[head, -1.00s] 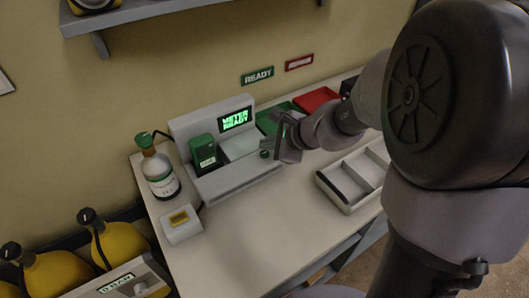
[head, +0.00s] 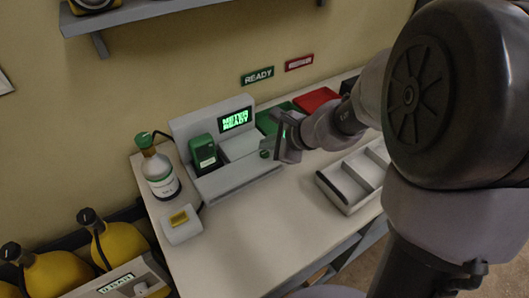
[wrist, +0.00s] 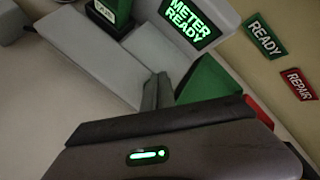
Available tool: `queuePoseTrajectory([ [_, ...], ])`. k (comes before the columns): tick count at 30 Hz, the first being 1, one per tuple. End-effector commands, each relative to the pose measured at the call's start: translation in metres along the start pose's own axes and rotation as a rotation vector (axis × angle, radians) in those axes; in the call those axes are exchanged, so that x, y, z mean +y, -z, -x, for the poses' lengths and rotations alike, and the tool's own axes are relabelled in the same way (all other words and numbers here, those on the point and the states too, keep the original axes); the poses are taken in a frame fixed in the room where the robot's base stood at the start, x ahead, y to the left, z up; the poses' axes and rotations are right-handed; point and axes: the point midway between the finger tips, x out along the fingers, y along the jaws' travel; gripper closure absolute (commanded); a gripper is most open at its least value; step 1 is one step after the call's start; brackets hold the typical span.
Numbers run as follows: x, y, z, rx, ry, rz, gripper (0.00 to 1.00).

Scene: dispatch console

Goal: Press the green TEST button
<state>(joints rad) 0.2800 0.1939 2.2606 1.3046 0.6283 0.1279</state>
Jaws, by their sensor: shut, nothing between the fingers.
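The green button (head: 264,154) shows in the head view as a small green spot at the right end of the grey console (head: 240,178); its label is too small to read. My gripper (head: 279,148) is shut and empty, just to the right of the button. I cannot tell whether they touch. In the wrist view, my gripper's dark fingers (wrist: 157,92) reach toward the console, and the button is not visible there. The console's screen (head: 236,119) reads METER READY, also in the wrist view (wrist: 190,20).
A green meter (head: 203,152) stands in the console. A bottle (head: 159,172) and a small white box (head: 181,224) are to its left. Green (head: 266,122) and red (head: 316,98) trays lie behind my gripper. A divided tray (head: 345,198) is to the right. The front table is clear.

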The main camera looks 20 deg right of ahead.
Motion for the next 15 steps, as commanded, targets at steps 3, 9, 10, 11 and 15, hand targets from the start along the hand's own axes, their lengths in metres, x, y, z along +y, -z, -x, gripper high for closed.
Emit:
queuePoseTrajectory([
  [3, 0.0000, 0.0000, 0.0000, 0.000, 0.000, 0.000, 1.00],
  [9, 0.0003, 0.0003, -0.0004, 0.000, 0.000, 0.000, 1.00],
  [10, 0.0006, 0.0006, -0.0009, 0.000, 0.000, 0.000, 1.00],
  [11, 0.0011, 0.0011, -0.0015, 0.000, 0.000, 0.000, 1.00],
  [15, 0.0041, 0.0041, -0.0056, 0.000, 0.000, 0.001, 1.00],
])
